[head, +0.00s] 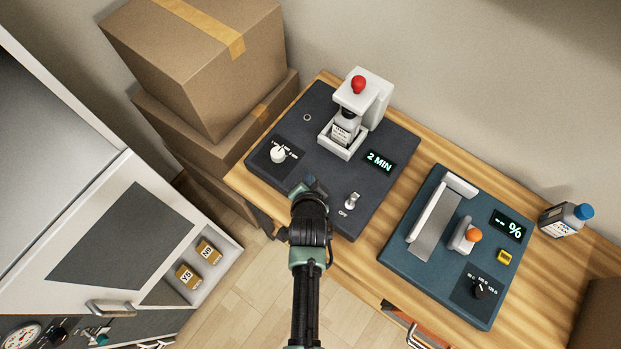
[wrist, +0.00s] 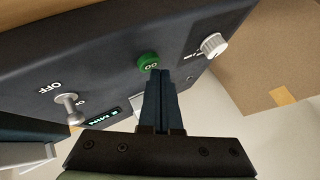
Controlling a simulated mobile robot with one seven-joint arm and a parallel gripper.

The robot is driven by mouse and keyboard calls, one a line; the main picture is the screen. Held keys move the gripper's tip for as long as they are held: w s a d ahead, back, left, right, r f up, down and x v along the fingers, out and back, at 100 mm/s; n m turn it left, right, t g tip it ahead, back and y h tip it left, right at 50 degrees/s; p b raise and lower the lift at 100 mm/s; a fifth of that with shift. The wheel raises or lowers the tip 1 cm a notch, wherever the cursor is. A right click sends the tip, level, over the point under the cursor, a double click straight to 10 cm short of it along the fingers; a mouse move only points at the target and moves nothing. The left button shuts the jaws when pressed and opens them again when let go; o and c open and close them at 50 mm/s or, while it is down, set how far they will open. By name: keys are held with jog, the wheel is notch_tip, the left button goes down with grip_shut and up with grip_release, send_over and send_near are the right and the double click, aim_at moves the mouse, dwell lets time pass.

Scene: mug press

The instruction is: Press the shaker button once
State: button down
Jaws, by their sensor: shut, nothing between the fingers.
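The shaker (head: 325,185) is a dark slab on the wooden bench, with a white clamp stand (head: 370,98) topped by a red knob and holding a small bottle (head: 345,128). Its display (head: 378,162) reads 2 MIN. In the wrist view its round green GO button (wrist: 148,62) shows right at my fingertips. My gripper (wrist: 156,74) is shut and empty, pointing at the button; I cannot tell whether it touches. In the head view my gripper (head: 312,183) is over the shaker's front edge and hides the button.
A white dial (head: 278,154) lies left of my gripper and a toggle switch (head: 352,200) marked OFF lies right. A blue-green device (head: 455,245) and a blue-capped bottle (head: 565,219) stand further right. Cardboard boxes (head: 200,65) are stacked at the left.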

jog(key=shift+f+b, duration=0.35)
jog(key=shift+f, duration=0.1)
dwell(0.6)
jog(key=shift+r+p, duration=0.85)
jog(key=shift+r, duration=0.05)
notch_tip(320, 180, up, 5)
jog(key=p, duration=0.4)
jog(key=shift+r+p, duration=0.1)
jog(key=shift+p, duration=0.25)
